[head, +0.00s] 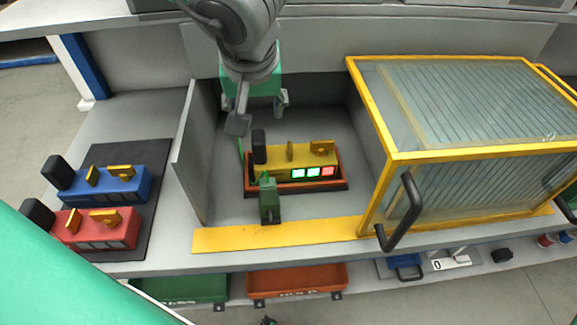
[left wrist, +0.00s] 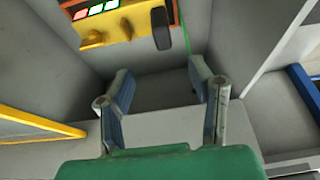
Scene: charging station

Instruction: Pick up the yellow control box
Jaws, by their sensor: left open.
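The yellow control box (head: 296,157) sits in an orange-red cradle (head: 318,185) in the grey bay, with a black knob at its left end and two green lights and one red on its front. A green clamp-like block (head: 269,200) stands at the cradle's front left. My left gripper (head: 260,113) is open and empty above and behind the box's left part, apart from it. In the left wrist view the box (left wrist: 108,24) lies at the top, beyond the open fingers (left wrist: 160,70). My right gripper is not in view.
A yellow-framed clear cover (head: 455,110) with a black handle (head: 403,215) stands right of the bay. A grey wall (head: 194,150) bounds its left. Blue (head: 115,188) and red (head: 105,230) boxes lie on a black mat. Green (head: 185,289) and orange (head: 300,282) bins are below.

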